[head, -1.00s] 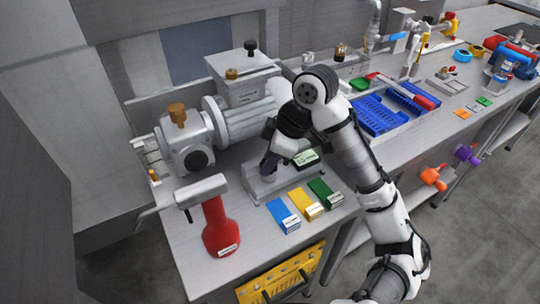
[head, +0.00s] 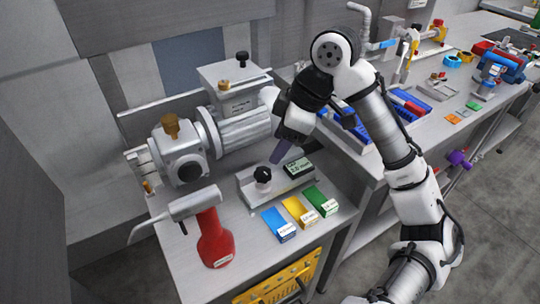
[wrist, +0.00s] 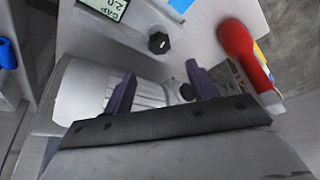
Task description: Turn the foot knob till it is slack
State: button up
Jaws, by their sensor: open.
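A black lobed knob (head: 262,174) sits on a grey metal block (head: 250,190) on the bench, beside a small display (head: 298,167). In the wrist view the knob (wrist: 159,43) stands beyond my fingers, with the display (wrist: 104,6) appearing to read "GAP 2.0". I cannot tell for sure that this is the foot knob. My gripper (head: 277,157) is open and empty, its purple fingers above and to the right of the knob, apart from it. Both fingers show spread in the wrist view (wrist: 160,88).
A grey motor-like machine (head: 235,130) stands behind the block. A red-based tool (head: 214,240) stands at the front left. Blue (head: 277,222), yellow (head: 298,210) and green (head: 321,201) pieces lie in front of the block. Blue trays (head: 352,125) lie to the right.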

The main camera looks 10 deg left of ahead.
jog(key=shift+v, duration=2.3)
jog(key=shift+d+f, duration=0.1)
